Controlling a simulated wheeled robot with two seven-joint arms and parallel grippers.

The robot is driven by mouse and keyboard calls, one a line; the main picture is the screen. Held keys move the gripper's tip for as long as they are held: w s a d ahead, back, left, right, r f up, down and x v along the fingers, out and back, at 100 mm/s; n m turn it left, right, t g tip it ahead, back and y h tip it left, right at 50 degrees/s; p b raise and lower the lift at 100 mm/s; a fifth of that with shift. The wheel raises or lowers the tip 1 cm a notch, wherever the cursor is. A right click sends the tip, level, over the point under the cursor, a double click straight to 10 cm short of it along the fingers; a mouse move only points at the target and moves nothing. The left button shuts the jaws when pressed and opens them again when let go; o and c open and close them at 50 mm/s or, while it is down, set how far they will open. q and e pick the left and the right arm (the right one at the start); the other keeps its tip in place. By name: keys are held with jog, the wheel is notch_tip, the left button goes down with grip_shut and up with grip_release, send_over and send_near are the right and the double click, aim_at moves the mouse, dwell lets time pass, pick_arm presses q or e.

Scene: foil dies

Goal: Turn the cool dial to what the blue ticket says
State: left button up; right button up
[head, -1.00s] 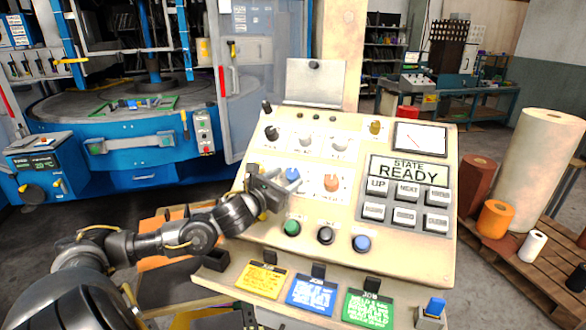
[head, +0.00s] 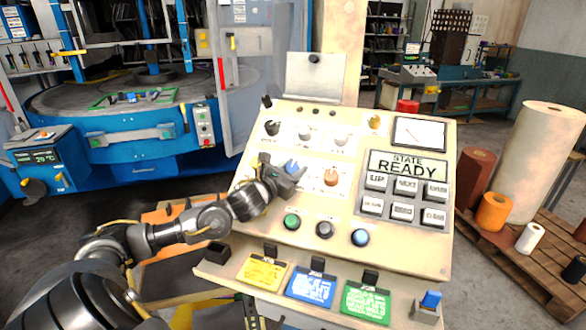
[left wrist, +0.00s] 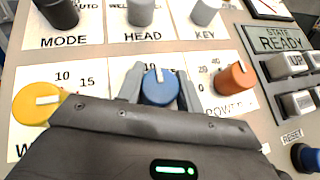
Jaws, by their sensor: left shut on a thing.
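The blue dial (head: 291,166) is in the middle row of the sloped control panel, between a yellow dial (left wrist: 38,104) and an orange dial (head: 331,177). My left gripper (head: 289,173) is shut on the blue dial, with one finger on each side in the left wrist view (left wrist: 160,88). The dial's white mark points roughly up there. A 10 shows near it; its name label is hidden behind my gripper. The blue ticket (head: 311,288) hangs on the panel's front ledge between a yellow and a green ticket; its writing is too small to read.
A STATE READY screen (head: 408,165) and grey keys are to the right. Paper rolls (head: 493,212) stand on a pallet farther right.

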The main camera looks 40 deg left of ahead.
jog(key=shift+a+f, duration=0.1)
jog(key=shift+a, duration=0.15)
dwell(0.3)
